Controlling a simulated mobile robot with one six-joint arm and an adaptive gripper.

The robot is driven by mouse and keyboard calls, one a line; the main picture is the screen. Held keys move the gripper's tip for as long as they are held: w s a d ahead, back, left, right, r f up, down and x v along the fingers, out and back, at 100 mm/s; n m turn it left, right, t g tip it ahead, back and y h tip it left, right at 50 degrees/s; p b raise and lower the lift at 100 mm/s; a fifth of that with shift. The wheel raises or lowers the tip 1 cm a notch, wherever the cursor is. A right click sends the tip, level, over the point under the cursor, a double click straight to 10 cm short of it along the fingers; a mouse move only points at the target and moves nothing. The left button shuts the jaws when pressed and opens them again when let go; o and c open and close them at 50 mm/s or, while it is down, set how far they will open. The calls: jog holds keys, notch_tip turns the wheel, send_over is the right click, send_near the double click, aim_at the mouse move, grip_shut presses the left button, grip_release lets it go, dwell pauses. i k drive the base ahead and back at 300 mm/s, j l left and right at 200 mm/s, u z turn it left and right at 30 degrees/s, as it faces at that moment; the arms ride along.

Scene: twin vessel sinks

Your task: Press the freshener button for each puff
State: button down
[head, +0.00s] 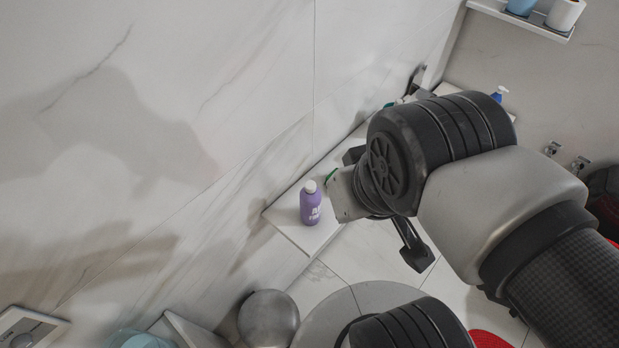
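A purple bottle (310,204) with a white top and white lettering, which looks like the freshener, stands upright on a white ledge (303,235) against the marble wall. Its white top (310,186) faces up and is uncovered. My gripper (384,205) is to the right of the bottle, apart from it in the picture. Its dark fingers show spread apart, one at the upper left and one at the lower right. My wrist hides much of the gripper, and I see nothing held in it.
A blue pump bottle (498,94) stands behind my arm. A shelf (540,22) with cups is at the top right. A round metal object (268,318) and a white corner piece (190,332) are below the ledge. Tiled floor shows between ledge and arm.

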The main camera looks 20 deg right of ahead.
aim_at(311, 186)
jog(key=k+j+z, duration=0.1)
jog(key=j+z, duration=0.35)
jog(key=k+j+z, duration=0.15)
jog(key=z, duration=0.3)
jog(key=k+j+z, duration=0.2)
jog(key=z, duration=0.25)
jog(key=j, duration=0.1)
